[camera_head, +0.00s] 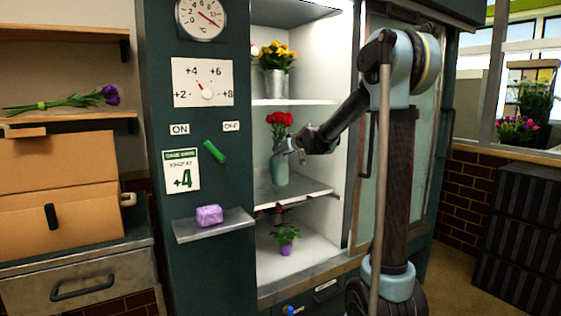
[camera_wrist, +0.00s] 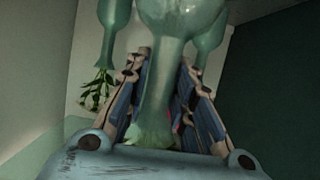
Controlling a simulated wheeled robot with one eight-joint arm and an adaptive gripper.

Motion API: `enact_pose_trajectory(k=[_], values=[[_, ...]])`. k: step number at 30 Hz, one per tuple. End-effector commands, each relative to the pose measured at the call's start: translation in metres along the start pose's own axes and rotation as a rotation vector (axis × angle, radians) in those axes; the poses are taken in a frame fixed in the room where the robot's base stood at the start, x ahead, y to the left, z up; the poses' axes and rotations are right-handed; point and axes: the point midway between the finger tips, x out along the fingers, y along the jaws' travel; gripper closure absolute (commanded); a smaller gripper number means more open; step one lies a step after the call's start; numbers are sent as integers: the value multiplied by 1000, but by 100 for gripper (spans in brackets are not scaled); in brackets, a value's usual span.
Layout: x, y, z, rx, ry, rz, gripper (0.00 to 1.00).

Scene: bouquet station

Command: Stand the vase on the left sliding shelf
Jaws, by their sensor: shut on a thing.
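The pale green vase (camera_head: 280,171) is upright inside the lit cabinet, over the middle shelf (camera_head: 300,193). I cannot tell whether its base touches the shelf. My gripper (camera_head: 288,147) reaches in from the right and is shut around the vase's upper part. In the wrist view the vase's narrow neck (camera_wrist: 155,85) runs between the two fingers (camera_wrist: 160,100). Red flowers (camera_head: 279,120) show just above the gripper; I cannot tell whether they stand in this vase. Two similar green glass shapes (camera_wrist: 114,20) flank the neck in the wrist view.
A metal bucket of yellow flowers (camera_head: 274,82) stands on the upper shelf (camera_head: 294,102). A potted plant (camera_head: 286,239) stands in the lower compartment. A small ledge with a purple block (camera_head: 209,215) juts from the cabinet front. A glass door (camera_head: 398,165) is right of the opening.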

Motion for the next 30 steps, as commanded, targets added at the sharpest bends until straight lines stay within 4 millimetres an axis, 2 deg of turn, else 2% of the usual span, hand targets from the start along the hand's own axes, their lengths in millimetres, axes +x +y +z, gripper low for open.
enact_pose_trajectory(k=[6,17,18,20,30], values=[[9,0,26,0,0,1,100],[10,1,30,1,0,1,100],[10,1,30,0,-1,1,73],[10,1,30,0,-1,1,59],[10,2,30,1,0,2,57]])
